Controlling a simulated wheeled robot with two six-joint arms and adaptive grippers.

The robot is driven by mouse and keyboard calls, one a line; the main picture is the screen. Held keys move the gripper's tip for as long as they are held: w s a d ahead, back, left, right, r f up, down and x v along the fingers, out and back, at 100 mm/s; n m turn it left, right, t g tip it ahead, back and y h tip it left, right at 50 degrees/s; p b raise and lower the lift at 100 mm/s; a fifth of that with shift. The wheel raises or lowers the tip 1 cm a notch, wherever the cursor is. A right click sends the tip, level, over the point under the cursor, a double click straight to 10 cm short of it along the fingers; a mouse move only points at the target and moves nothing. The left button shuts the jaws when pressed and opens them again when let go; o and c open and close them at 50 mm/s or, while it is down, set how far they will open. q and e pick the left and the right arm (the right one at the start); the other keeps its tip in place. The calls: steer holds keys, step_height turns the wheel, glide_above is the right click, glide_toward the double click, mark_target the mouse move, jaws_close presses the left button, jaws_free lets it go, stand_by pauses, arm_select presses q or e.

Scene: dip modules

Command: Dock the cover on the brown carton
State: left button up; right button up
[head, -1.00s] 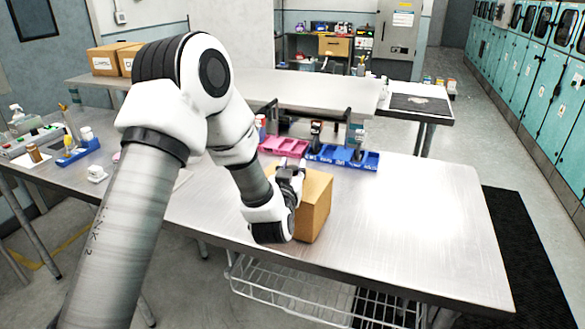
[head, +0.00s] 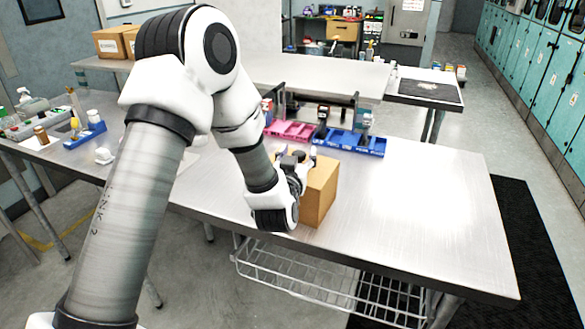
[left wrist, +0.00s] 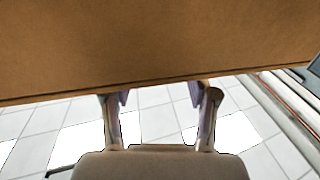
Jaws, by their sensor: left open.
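The brown carton (head: 321,190) stands on the metal table near its front edge. My left gripper (head: 303,156) is at the carton's upper left side, open, with its fingers spread at the level of the carton's top. In the left wrist view a brown cardboard face of the carton (left wrist: 160,45) fills the upper part, and the fingers of my left gripper (left wrist: 161,98) are apart with nothing visible between them. The wrist and fingers hide part of the carton's top and left side. I cannot tell the cover apart from the carton. My right gripper is not in view.
A pink tray (head: 290,131) and a blue tray (head: 366,145) with items stand behind the carton. The table (head: 425,215) is bare to the right. A wire shelf (head: 300,271) hangs below the front edge. Small bottles and a blue rack (head: 86,135) are at the left.

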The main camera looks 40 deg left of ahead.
arm_select(q)
steer(key=p+v, duration=0.2)
steer(key=v, duration=0.8)
steer(key=s+d+f+g+h, duration=0.1)
steer(key=f, duration=0.4)
steer(key=s+d+f+m+g+h, duration=0.1)
steer(key=f+g, duration=0.1)
steer(key=f, duration=0.4)
steer(key=s+d+f+g+h, duration=0.1)
steer(key=s+f+g, duration=0.1)
steer(key=f, duration=0.3)
steer(key=shift+d+f+m+b, duration=0.3)
steer(key=shift+f+m, duration=0.05)
steer(key=shift+m, duration=0.05)
steer(key=s+d+f+m+g+h, duration=0.1)
steer(key=s+d+f+g+h, duration=0.1)
steer(key=s+f+g, duration=0.4)
steer(key=s+d+f+m+g+h, duration=0.1)
steer(key=s+d+f+g, duration=0.3)
steer(key=s+f, duration=1)
steer(key=s+g+h, duration=0.1)
steer(key=s, duration=0.2)
steer(key=shift+g, duration=0.4)
steer(key=shift+w, duration=0.1)
